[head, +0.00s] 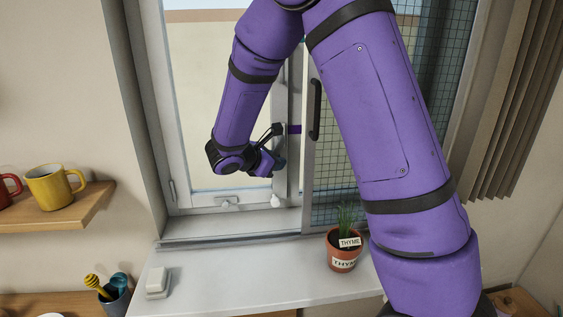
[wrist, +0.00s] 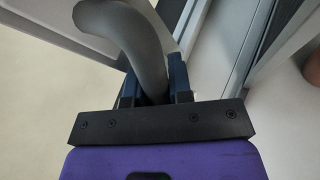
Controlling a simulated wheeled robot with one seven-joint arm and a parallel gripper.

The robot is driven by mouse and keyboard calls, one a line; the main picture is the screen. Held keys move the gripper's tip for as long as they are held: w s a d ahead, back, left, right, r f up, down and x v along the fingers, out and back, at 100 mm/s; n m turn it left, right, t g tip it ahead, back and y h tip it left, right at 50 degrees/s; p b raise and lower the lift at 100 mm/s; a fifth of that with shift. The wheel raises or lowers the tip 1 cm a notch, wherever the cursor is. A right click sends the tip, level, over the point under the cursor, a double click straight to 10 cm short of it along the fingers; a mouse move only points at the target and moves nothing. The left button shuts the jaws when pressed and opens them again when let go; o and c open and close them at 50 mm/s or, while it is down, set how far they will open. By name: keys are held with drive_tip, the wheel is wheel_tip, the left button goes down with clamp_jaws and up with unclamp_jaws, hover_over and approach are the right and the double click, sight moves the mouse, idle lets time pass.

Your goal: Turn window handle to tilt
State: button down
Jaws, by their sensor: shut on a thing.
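The window handle (wrist: 143,45) is a smooth grey curved lever. In the wrist view it runs between the two dark blue fingers of my gripper (wrist: 155,88), which is shut on it. In the head view my gripper (head: 278,160) is at the right upright of the pale window sash (head: 180,150). There my wrist and gripper hide most of the handle, so its exact angle is hard to tell.
A mesh screen with a black pull (head: 316,108) stands right of the sash. A potted thyme (head: 342,262) and a small white box (head: 157,282) are on the sill (head: 240,268). A shelf with a yellow mug (head: 50,188) is at left. Brown blinds (head: 515,90) hang at right.

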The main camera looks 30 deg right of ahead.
drive_tip(key=shift+w+a+r+m+t+y, duration=0.25)
drive_tip(key=shift+a+r+m+t+y, duration=0.25)
drive_tip(key=shift+y, duration=0.95)
drive_tip(key=shift+w+a+r+m+t+y, duration=0.3)
drive_tip(key=shift+a+r+m+y, duration=0.4)
drive_tip(key=shift+y, duration=0.8)
drive_tip(key=shift+w+a+r+m+t+y, duration=0.25)
drive_tip(key=shift+a+r+m+t+y, duration=0.3)
drive_tip(key=shift+y, duration=0.9)
drive_tip(key=shift+a+r, duration=0.1)
drive_tip(key=shift+a, duration=0.05)
drive_tip(key=shift+g, duration=0.25)
drive_tip(key=c, duration=1.3)
unclamp_jaws()
